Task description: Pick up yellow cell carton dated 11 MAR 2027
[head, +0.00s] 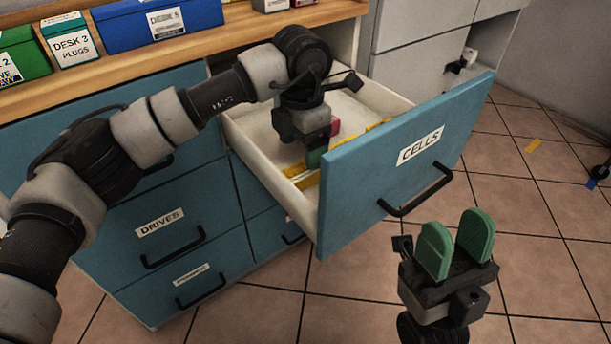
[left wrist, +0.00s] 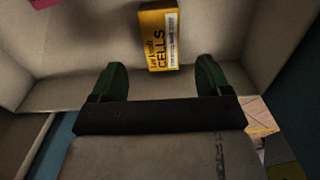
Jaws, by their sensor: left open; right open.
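A yellow cell carton (left wrist: 158,37) marked CELLS lies in the open drawer, seen in the left wrist view. Its white label has small print, and I cannot read the date. My left gripper (left wrist: 164,80) is open and empty, its green fingers on either side of the carton's line and just short of it. In the head view, my left gripper (head: 314,158) reaches down into the drawer and hides part of its contents. Yellow edges (head: 300,179) show beside it, partly hidden by the drawer front. My right gripper (head: 456,245) is open and empty, outside the drawer.
The drawer front (head: 350,195) labelled CELLS stands pulled out, with a black handle (head: 415,190). A pink-red item (head: 335,126) lies in the drawer behind my left gripper. Green, teal and blue boxes (head: 165,22) stand on the wooden worktop. The tiled floor at right is mostly clear.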

